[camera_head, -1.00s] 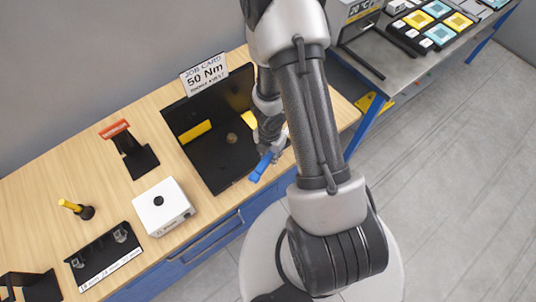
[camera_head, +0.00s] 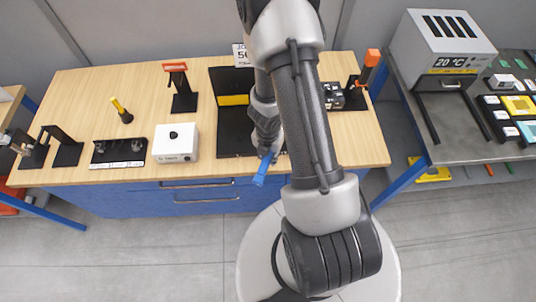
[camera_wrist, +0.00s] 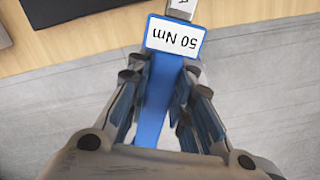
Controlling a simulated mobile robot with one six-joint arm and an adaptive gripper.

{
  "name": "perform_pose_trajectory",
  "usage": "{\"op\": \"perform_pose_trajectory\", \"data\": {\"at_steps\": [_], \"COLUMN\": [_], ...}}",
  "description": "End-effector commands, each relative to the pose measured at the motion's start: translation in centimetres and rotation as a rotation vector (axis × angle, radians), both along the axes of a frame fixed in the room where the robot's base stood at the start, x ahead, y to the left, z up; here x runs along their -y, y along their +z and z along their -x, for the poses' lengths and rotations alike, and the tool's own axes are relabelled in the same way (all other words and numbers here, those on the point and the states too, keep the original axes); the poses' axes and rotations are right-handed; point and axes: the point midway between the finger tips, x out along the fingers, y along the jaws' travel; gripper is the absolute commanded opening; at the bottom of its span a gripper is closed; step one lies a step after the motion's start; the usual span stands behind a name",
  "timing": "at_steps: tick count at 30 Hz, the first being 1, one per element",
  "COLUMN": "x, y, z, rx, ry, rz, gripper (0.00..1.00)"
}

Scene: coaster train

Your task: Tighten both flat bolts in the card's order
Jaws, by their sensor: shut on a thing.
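My gripper (camera_wrist: 160,100) is shut on a blue torque wrench (camera_wrist: 152,112) with a white label reading 50 Nm. In the head view the blue wrench (camera_head: 263,170) sticks out below my gripper, near the front edge of the bench. The job card (camera_head: 241,54) stands at the back, mostly hidden behind my arm. Earlier it reads 50 Nm, with smaller print that I cannot read. A black tray (camera_head: 226,138) with a yellow block (camera_head: 234,100) lies in front of the card. My arm covers its right part, and I cannot make out the flat bolts.
A white box (camera_head: 176,143) with a black knob, a rack (camera_head: 119,164), a yellow-handled tool (camera_head: 121,110) and a red-topped stand (camera_head: 184,95) are on the wooden bench left of the tray. An orange-topped stand (camera_head: 370,65) is at right. A grey bench holds a 20 °C unit (camera_head: 443,45).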

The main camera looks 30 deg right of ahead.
Motion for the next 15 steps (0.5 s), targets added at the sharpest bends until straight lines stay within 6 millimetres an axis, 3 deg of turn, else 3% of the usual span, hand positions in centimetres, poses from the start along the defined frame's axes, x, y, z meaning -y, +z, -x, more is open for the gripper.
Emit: {"op": "perform_pose_trajectory", "data": {"at_steps": [8,15], "x": [0.2,0.2], "y": [-0.5,-2.3], "z": [-0.1,-0.1], "rx": [0.003,0.002], "ry": [0.003,0.003], "rz": [0.003,0.003], "gripper": [0.0,0.0]}}
